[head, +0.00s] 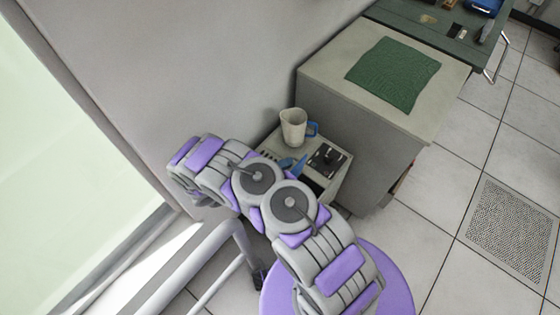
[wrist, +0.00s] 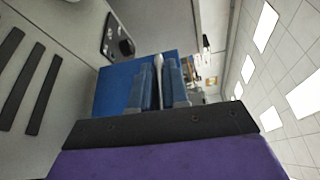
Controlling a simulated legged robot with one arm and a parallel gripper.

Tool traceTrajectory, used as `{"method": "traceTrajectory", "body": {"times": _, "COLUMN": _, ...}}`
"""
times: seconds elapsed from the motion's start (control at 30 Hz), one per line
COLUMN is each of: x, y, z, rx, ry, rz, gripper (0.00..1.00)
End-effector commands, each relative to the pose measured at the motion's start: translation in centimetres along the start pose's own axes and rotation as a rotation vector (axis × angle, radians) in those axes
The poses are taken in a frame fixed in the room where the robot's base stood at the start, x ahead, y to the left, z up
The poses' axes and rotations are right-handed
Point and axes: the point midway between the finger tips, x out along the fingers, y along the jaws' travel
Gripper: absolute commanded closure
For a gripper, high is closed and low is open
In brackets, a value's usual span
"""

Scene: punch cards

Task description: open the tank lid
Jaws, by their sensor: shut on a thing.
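My gripper (wrist: 160,68) has two blue fingers close together in the wrist view, with a narrow pale piece between them. They are shut on what appears to be the tank lid, a flat blue panel (wrist: 112,90) right behind the fingers. In the head view, small blue parts (head: 298,166) show at the machine (head: 340,180), beside my arm. My arm hides much of the machine's left side there, so the lid's angle cannot be told.
A pale mug with a blue handle (head: 293,127) stands on the machine's back, near a black knob panel (head: 328,160). A grey cabinet (head: 320,80) with a green mat (head: 393,74) stands behind right. A wall is on the left.

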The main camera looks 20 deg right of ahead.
Motion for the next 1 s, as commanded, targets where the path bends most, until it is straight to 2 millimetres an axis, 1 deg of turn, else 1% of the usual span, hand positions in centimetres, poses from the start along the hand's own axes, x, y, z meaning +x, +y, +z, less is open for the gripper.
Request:
{"method": "traceTrajectory", "body": {"times": 0.2, "x": 0.2, "y": 0.3, "z": -0.1, "rx": -0.003, "ry": 0.004, "rz": 0.003, "gripper": 1.0}}
{"method": "traceTrajectory", "body": {"times": 0.23, "x": 0.2, "y": 0.3, "z": -0.1, "rx": -0.003, "ry": 0.004, "rz": 0.003, "gripper": 0.83}}
{"method": "traceTrajectory", "body": {"times": 0.43, "x": 0.0, "y": 0.1, "z": -0.1, "rx": -0.002, "ry": 0.001, "rz": 0.002, "gripper": 0.64}}
{"method": "traceTrajectory", "body": {"times": 0.67, "x": -0.3, "y": 0.1, "z": 0.0, "rx": -0.002, "ry": -0.001, "rz": -0.003, "gripper": 0.64}}
{"method": "traceTrajectory", "body": {"times": 0.77, "x": -0.7, "y": 0.1, "z": 0.0, "rx": -0.001, "ry": -0.002, "rz": -0.003, "gripper": 0.64}}
{"method": "traceTrajectory", "body": {"times": 0.87, "x": -1.8, "y": 0.0, "z": 0.0, "rx": -0.001, "ry": -0.003, "rz": -0.002, "gripper": 0.64}}
{"method": "traceTrajectory", "body": {"times": 1.0, "x": -4.5, "y": 0.0, "z": 0.1, "rx": 0.001, "ry": -0.005, "rz": 0.002, "gripper": 0.64}}
